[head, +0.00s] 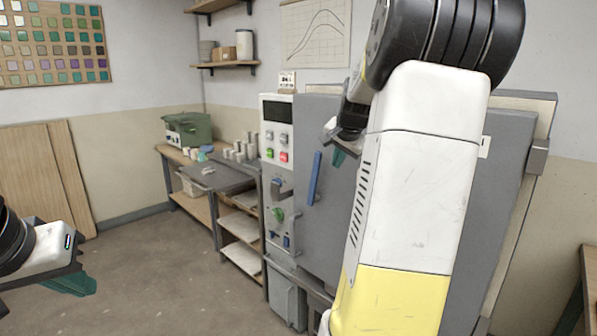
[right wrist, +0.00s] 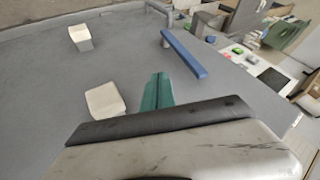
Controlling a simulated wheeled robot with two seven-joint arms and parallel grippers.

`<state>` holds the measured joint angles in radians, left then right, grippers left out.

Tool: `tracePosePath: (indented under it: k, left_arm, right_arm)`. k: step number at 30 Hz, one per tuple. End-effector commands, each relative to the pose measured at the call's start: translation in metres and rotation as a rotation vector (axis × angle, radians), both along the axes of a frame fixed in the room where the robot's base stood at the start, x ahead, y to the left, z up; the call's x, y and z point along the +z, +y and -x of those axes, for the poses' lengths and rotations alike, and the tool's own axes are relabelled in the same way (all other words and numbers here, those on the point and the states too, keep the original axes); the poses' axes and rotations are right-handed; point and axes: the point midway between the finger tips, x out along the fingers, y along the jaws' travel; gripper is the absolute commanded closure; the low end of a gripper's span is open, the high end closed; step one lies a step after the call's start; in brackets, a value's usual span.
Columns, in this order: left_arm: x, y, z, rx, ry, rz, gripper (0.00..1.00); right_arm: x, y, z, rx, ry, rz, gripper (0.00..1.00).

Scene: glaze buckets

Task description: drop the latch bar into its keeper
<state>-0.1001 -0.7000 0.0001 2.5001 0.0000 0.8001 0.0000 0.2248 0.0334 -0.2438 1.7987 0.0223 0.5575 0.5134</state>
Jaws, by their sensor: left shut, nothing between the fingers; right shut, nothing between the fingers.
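A long blue bar (head: 314,178) stands upright on the grey kiln door (head: 303,225), near its left edge. It also shows in the right wrist view (right wrist: 184,53). I cannot tell whether it is the latch bar or a door handle. A grey fitting with blue on it (head: 275,189) sits on the control cabinet; I cannot tell whether it is the keeper. My right gripper (head: 338,157) is shut and empty in front of the door, right of the blue bar; its teal fingers show in the right wrist view (right wrist: 157,91). My left gripper (head: 72,285) is shut and empty, low at the left.
The control panel (head: 277,130) with coloured buttons stands left of the door. Two pale blocks (right wrist: 80,38) (right wrist: 105,100) are at the door face in the wrist view. A workbench (head: 222,178) with cups is further back. My right arm hides much of the door. Floor (head: 165,260) is clear at left.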

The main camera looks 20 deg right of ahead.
Motion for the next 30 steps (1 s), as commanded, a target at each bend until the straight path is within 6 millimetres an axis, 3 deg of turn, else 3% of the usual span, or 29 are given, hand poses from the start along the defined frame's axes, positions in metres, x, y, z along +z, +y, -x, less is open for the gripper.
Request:
tracePosePath:
  k: [5,17,24,30]
  left_arm:
    - [0.0,0.0,0.0,0.0,0.0,0.0,1.0]
    - [0.0,0.0,0.0,0.0,0.0,0.0,1.0]
    - [0.0,0.0,0.0,0.0,0.0,0.0,1.0]
    - [0.0,0.0,0.0,0.0,0.0,0.0,1.0]
  right_arm:
    - [-0.014,-0.003,-0.01,0.001,0.003,-0.001,1.0]
    - [-0.078,-0.018,-0.06,0.0,0.004,-0.001,1.0]
    - [-0.071,-0.005,-0.091,0.004,-0.001,0.002,1.0]
    - [-0.07,-0.002,-0.097,0.001,0.001,0.0,1.0]
